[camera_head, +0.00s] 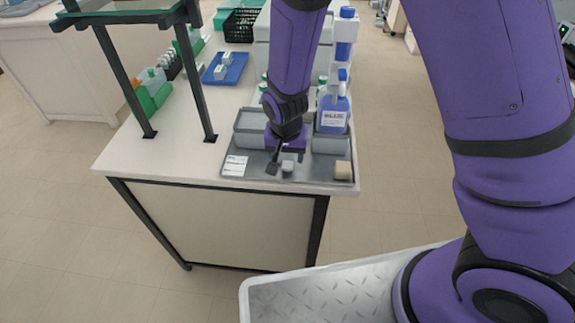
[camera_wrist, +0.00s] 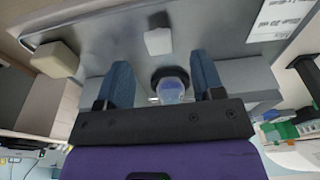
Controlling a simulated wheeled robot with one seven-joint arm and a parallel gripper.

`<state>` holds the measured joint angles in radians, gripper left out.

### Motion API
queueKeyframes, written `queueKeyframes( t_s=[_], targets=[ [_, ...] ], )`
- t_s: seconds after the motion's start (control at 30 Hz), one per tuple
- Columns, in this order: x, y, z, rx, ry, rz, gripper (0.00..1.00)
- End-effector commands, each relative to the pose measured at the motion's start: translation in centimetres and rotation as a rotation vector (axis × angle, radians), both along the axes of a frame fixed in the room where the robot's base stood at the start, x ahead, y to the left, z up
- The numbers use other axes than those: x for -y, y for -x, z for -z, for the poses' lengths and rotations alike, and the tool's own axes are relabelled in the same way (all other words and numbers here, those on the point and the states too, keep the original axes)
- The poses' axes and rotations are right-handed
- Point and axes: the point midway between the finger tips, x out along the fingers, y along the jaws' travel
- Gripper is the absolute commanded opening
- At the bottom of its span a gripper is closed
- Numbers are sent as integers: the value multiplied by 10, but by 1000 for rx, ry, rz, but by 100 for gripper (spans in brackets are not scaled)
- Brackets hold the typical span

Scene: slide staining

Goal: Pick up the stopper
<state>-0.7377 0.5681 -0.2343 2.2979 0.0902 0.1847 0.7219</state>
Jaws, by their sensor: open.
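A small round piece with a clear bluish dome and a dark ring (camera_wrist: 171,86) lies between my fingers in the wrist view. It looks like the stopper, though I cannot be sure. My gripper (camera_wrist: 161,78) is open, with one blue finger on each side of this piece. The right finger is close to it, and I cannot tell whether they touch. In the head view my gripper (camera_head: 276,160) points down over the grey tray (camera_head: 315,177). The round piece cannot be told apart there from the dark gripper parts.
A small white block (camera_head: 288,166) stands on the tray beside the gripper; it also shows in the wrist view (camera_wrist: 158,40). A beige block (camera_head: 343,170) is to its right, a white label card (camera_head: 235,165) to its left. A blue-liquid bottle (camera_head: 333,112) stands behind.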

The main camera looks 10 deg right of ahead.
Motion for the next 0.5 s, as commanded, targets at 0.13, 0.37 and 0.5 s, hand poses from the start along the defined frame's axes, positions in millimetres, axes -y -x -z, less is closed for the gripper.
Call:
queueKeyframes(
  t_s=[0.13,0.37,0.5],
  targets=[
    [1,-2,10,-2,1,1,62],
    [4,-7,39,-2,1,2,62],
    [4,-9,49,0,0,1,62]
  ],
)
